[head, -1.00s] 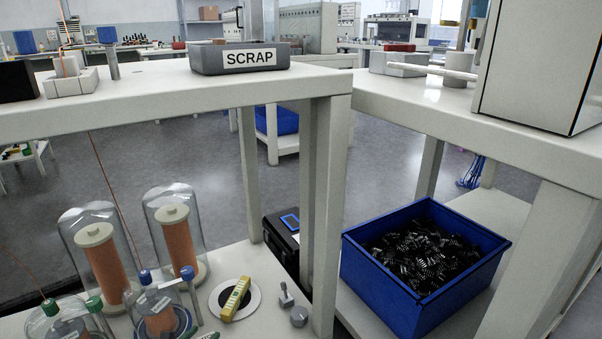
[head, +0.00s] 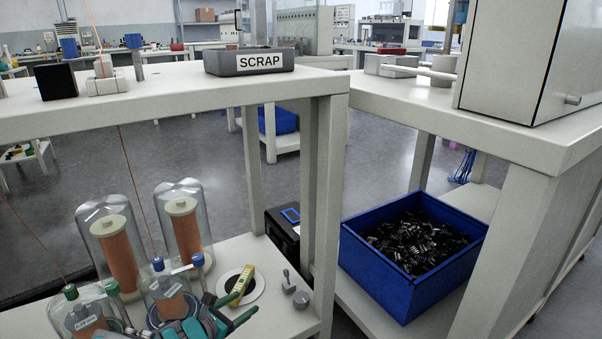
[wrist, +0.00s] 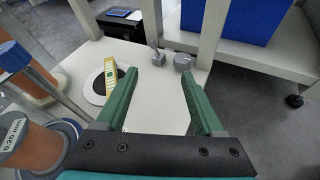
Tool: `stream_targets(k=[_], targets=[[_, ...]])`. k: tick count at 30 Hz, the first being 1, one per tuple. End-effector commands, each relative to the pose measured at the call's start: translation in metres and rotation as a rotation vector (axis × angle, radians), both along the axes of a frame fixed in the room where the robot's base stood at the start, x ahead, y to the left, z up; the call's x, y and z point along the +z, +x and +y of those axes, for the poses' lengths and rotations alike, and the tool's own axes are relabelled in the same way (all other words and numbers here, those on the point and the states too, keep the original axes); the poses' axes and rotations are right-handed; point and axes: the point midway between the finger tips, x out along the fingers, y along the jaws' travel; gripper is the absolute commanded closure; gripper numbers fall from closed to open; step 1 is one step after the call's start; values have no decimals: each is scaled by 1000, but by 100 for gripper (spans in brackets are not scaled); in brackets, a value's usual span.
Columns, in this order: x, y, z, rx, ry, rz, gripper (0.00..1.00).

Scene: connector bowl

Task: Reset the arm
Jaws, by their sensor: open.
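My gripper (head: 236,313) is in the lower middle of the head view, above the low white shelf. Its green fingers are spread apart with nothing between them; the wrist view also shows my gripper (wrist: 158,84) open and empty. A yellow tool (head: 241,284) lies on a white disc with a dark centre (head: 252,293), just beyond the fingers. The yellow tool also shows in the wrist view (wrist: 110,77), left of the left finger. Small grey metal parts (head: 301,299) stand on the shelf to the right.
Copper spools under clear covers (head: 119,257) stand left of my gripper, with a thin wire rising. A blue bin of black parts (head: 351,260) sits right, beyond a table leg. The SCRAP tray (head: 222,66) is on the table above.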

Motion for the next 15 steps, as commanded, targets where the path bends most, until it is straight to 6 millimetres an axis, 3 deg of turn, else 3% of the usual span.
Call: stream_targets(k=[4, 7, 11, 15], targets=[[51, 11, -68, -196, 94, -49, 30], [87, 8, -127, -369, 178, -89, 30], [125, -10, -198, -593, 287, -138, 30], [156, -43, -263, -826, 410, -184, 30]])
